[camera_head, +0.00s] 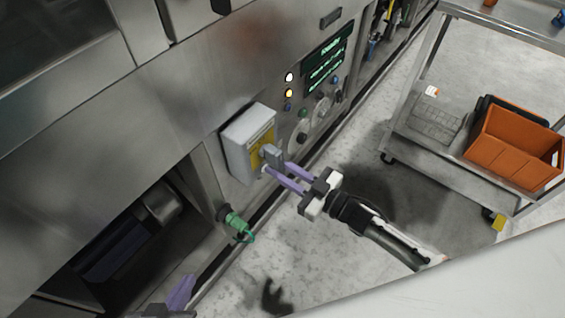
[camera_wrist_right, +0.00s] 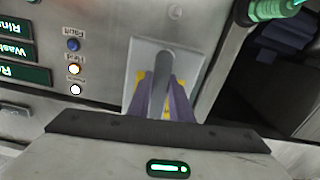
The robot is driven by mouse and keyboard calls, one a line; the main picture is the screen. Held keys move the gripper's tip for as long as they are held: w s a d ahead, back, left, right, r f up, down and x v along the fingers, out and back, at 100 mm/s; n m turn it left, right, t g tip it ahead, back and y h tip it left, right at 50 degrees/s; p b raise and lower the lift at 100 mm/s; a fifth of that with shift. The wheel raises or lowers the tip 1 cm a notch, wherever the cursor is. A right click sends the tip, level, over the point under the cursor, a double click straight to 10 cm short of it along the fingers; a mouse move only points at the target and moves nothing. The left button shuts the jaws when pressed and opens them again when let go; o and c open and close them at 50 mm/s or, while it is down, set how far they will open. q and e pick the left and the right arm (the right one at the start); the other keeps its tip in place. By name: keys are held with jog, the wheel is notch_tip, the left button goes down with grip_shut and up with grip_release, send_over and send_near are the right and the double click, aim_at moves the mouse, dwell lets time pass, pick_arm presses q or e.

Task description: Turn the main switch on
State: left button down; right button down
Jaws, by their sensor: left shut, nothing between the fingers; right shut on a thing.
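The main switch is a light grey box (camera_head: 243,137) with a yellow plate on the steel washer front, near the middle of the head view. A grey handle (camera_head: 271,155) sticks out of it. My right gripper (camera_head: 279,171) is shut on this handle with its purple fingers. In the right wrist view the grey handle (camera_wrist_right: 160,70) stands upright in that picture, between the two purple fingers, in front of the box (camera_wrist_right: 144,56). The fingers hide part of the yellow plate. My left gripper (camera_head: 180,294) shows only at the bottom edge, shut and empty, away from the switch.
Right of the switch are indicator lights (camera_head: 289,92), knobs and a green-lit display (camera_head: 327,62). A green valve fitting (camera_head: 237,223) juts out below the box, beside a dark opening (camera_head: 120,240). A metal cart with an orange crate (camera_head: 480,150) stands right.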

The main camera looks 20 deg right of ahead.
jog(key=shift+s+a+m, duration=0.1)
jog(key=shift+s+m, duration=0.05)
jog(key=shift+m, duration=0.35)
jog(key=c, duration=1.6)
grip_release()
jog(key=p+v, duration=0.2)
jog(key=v, duration=0.8)
jog(key=shift+s, duration=0.15)
